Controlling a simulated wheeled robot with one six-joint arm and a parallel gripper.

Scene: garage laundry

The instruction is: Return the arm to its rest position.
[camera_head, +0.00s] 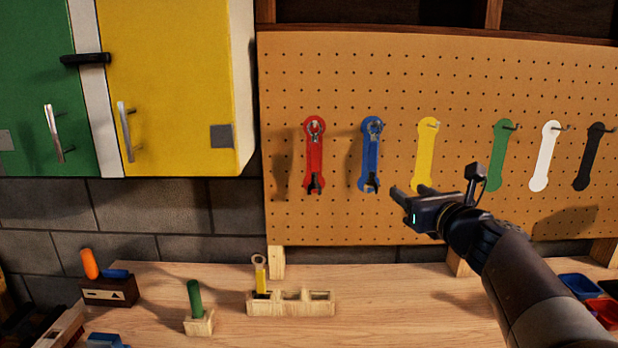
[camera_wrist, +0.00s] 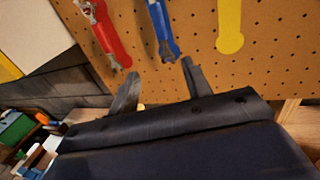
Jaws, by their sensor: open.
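My gripper (camera_head: 398,203) is raised in front of the pegboard, just right of and below the blue wrench. My arm reaches up to it from the lower right. In the wrist view the two fingers of my gripper (camera_wrist: 160,85) stand apart with nothing between them. The blue wrench (camera_head: 371,155) hangs on its peg and also shows above the fingers in the wrist view (camera_wrist: 162,30). The red wrench (camera_head: 314,155) hangs to its left.
The pegboard (camera_head: 350,80) has yellow, green, white and black tool silhouettes with pegs. A wooden holder (camera_head: 318,303) with a yellow-handled tool (camera_head: 261,275), a green-handled item (camera_head: 195,298) and red and blue bins (camera_head: 580,287) stand on the workbench (camera_head: 400,290). A yellow cabinet (camera_head: 175,80) is upper left.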

